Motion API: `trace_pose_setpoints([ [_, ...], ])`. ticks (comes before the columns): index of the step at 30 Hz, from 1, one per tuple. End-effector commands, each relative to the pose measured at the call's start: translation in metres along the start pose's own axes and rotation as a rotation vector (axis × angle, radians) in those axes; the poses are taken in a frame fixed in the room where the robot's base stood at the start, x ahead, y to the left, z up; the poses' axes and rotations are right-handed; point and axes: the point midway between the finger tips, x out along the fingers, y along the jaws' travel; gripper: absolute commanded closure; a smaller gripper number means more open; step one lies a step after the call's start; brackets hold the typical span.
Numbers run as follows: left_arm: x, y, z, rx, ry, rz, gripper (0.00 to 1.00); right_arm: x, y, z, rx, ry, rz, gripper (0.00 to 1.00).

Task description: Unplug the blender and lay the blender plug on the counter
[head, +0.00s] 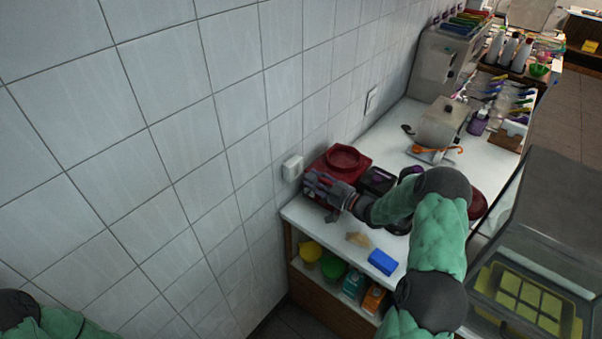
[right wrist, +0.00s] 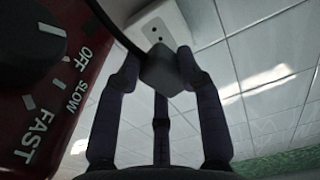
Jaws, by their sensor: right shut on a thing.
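The blender's red base (head: 338,160) stands on the white counter (head: 392,147) against the tiled wall. Its dial panel, marked OFF, SLOW and FAST, fills the left of the right wrist view (right wrist: 55,85). My right gripper (head: 322,187) is beside the blender near the wall. In the right wrist view its fingers (right wrist: 158,68) are shut on the dark blocky blender plug (right wrist: 160,72), with a black cord running up left. A white wall outlet (head: 292,168) shows behind the plug, its holes partly visible (right wrist: 165,28). Whether the plug's prongs touch it is hidden. My left gripper is out of view.
A blue block (head: 382,262) and a small tan item (head: 357,239) lie near the counter's front edge. A metal-toned box (head: 440,124) stands farther back. Cartons and bowls fill the shelf below. A glass case with a yellow tray (head: 520,300) is at right.

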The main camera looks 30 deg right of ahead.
Motion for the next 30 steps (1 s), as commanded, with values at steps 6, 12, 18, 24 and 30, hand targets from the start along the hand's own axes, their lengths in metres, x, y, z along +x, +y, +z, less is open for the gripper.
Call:
trace_pose_setpoints([
  [6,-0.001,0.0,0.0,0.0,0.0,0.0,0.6,-0.007,0.0,0.0,0.0,0.0,0.0,1.0],
  [12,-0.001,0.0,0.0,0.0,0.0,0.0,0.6,-0.012,0.0,0.0,0.0,0.0,0.001,1.0],
  [18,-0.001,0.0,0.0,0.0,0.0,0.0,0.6,-0.012,0.0,0.0,0.0,0.0,0.0,1.0],
  [24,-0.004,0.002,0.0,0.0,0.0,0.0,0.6,-0.012,-0.001,-0.002,0.0,-0.01,0.0,1.0],
  [30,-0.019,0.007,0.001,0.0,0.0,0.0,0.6,-0.015,-0.002,-0.004,0.0,-0.071,0.0,1.0],
])
